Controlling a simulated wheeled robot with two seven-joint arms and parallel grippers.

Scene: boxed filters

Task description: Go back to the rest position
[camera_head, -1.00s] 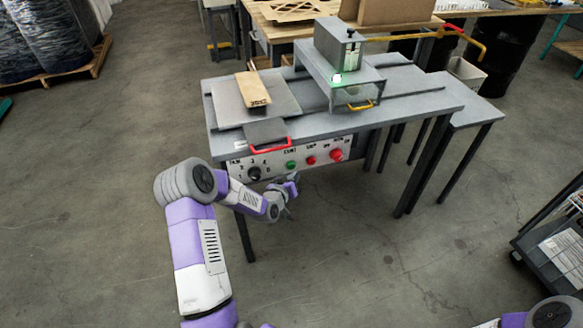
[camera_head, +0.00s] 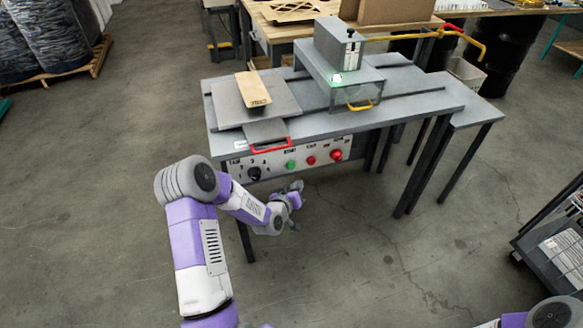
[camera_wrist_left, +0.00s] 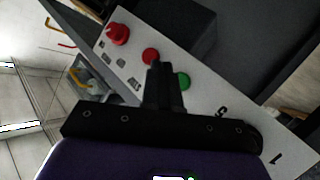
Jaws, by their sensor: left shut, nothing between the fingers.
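My left gripper (camera_head: 294,188) is just in front of the machine's control panel (camera_head: 300,158), below the edge of the grey table, and apart from the panel as far as I can see. In the left wrist view its fingers (camera_wrist_left: 166,72) are together with nothing between them, and the control panel (camera_wrist_left: 215,110) fills the view behind them at a tilt. A red button (camera_wrist_left: 151,55), a green button (camera_wrist_left: 182,80) and a larger red knob (camera_wrist_left: 118,34) show there. My right gripper is out of view; only a piece of my right arm shows at the bottom right of the head view.
The grey table (camera_head: 420,108) carries a flat plate with a cardboard box (camera_head: 253,89) and a press (camera_head: 338,62) with a green light. A dark cart (camera_head: 556,245) stands at the right. The floor (camera_head: 400,280) in front is clear.

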